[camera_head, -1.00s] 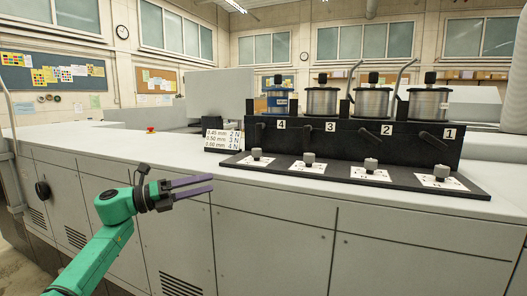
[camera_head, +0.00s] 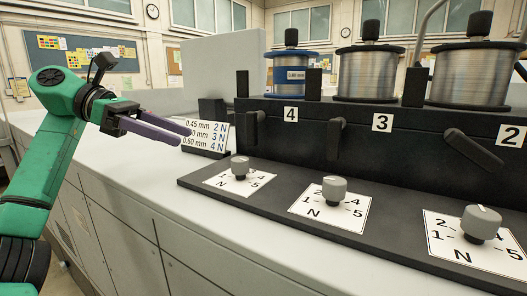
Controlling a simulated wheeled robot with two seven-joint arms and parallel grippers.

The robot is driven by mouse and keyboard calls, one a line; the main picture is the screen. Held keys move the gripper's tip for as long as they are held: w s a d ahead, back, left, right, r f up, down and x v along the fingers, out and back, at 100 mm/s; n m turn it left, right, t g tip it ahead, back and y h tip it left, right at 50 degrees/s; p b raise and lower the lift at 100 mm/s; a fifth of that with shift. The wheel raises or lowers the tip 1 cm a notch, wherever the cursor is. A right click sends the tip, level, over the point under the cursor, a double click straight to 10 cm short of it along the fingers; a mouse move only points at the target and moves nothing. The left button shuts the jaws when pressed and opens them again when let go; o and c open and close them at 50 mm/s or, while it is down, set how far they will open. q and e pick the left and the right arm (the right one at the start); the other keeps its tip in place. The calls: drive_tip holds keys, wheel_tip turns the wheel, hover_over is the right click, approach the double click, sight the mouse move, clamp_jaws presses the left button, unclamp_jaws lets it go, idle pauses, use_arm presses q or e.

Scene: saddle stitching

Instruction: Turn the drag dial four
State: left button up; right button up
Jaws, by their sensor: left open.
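The drag dial four (camera_head: 240,167) is a grey knob on a white scale card (camera_head: 225,183), below the label "4" (camera_head: 291,114) on the black stand. The card's 4 and 5 show; the knob hides part of the scale. Above it is a spool with a blue rim and label (camera_head: 292,74). My left gripper (camera_head: 188,137) is open and empty, its purple fingers pointing right. In the picture it overlaps the wire chart (camera_head: 208,136), up and left of dial four, and appears apart from the dial. My right gripper is not in view.
Dial three (camera_head: 334,188) and dial two (camera_head: 481,222) stand to the right on the black base (camera_head: 390,238). Black levers, such as the one beside label 3 (camera_head: 335,138), stick out above the dials. The white counter (camera_head: 150,178) is clear at left.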

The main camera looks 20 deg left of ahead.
use_arm(q)
drive_tip(key=shift+d+f, duration=0.15)
drive_tip(key=shift+d, duration=0.05)
drive_tip(key=b, duration=0.2)
approach(239, 159)
drive_tip(key=shift+s+d+f, duration=0.15)
drive_tip(key=shift+d+f, duration=0.35)
drive_tip(key=shift+d, duration=0.25)
drive_tip(key=x, duration=0.4)
drive_tip(key=w+x, duration=0.1)
drive_tip(key=x, duration=0.3)
drive_tip(key=shift+a+r+b, duration=0.15)
drive_tip(key=shift+a+b, duration=0.05)
drive_tip(key=shift+b, duration=0.1)
drive_tip(key=shift+d, duration=0.4)
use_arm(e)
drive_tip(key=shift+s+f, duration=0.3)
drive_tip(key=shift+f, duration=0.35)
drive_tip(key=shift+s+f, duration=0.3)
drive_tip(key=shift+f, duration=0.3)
use_arm(q)
drive_tip(key=shift+w, duration=0.1)
clamp_jaws()
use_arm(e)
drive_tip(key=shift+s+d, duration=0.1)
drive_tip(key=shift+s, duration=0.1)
